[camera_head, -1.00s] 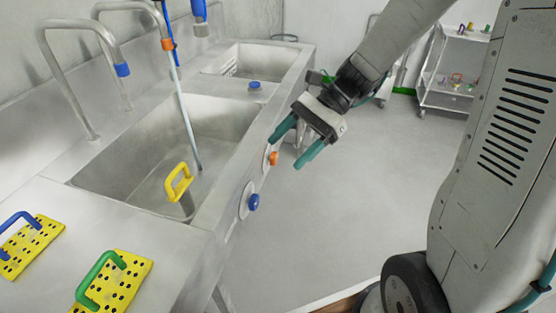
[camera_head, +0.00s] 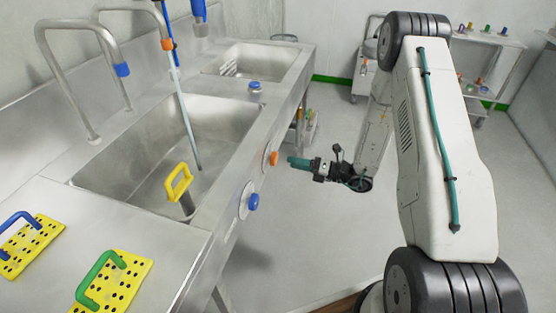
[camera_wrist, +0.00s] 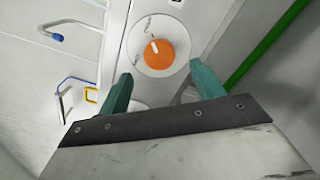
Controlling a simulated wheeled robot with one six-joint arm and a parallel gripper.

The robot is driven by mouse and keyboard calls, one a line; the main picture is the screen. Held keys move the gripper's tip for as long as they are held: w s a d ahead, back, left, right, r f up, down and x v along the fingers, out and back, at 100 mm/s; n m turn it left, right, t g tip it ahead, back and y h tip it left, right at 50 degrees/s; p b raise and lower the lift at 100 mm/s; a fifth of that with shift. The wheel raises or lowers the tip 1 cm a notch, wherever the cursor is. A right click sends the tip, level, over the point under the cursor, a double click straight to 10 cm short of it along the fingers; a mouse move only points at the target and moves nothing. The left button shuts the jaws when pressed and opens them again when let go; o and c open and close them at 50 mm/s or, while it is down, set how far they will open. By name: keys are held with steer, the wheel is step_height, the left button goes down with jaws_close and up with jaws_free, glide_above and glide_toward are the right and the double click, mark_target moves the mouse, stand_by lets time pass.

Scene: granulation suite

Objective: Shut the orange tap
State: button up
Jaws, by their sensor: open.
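The orange tap (camera_head: 274,158) is a round knob on a pale disc on the sink's front panel. In the wrist view the orange tap (camera_wrist: 154,52) shows face on, with a white pointer mark near its upper left edge. My gripper (camera_head: 291,162) is level with the tap, just to its right in the head view, fingers pointing at it. In the wrist view my gripper (camera_wrist: 158,80) has its two teal fingers apart, one on each side below the knob, with nothing between them. Whether they touch the knob cannot be told.
A blue knob (camera_head: 253,202) sits nearer on the same panel. A yellow handle (camera_head: 178,182) stands in the basin. The floor (camera_head: 310,240) beside the sink is clear.

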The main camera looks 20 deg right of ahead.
mark_target(276, 159)
steer(key=x, duration=0.6)
steer(key=shift+w+a, duration=0.2)
steer(key=shift+a, duration=0.1)
steer(key=c, duration=1)
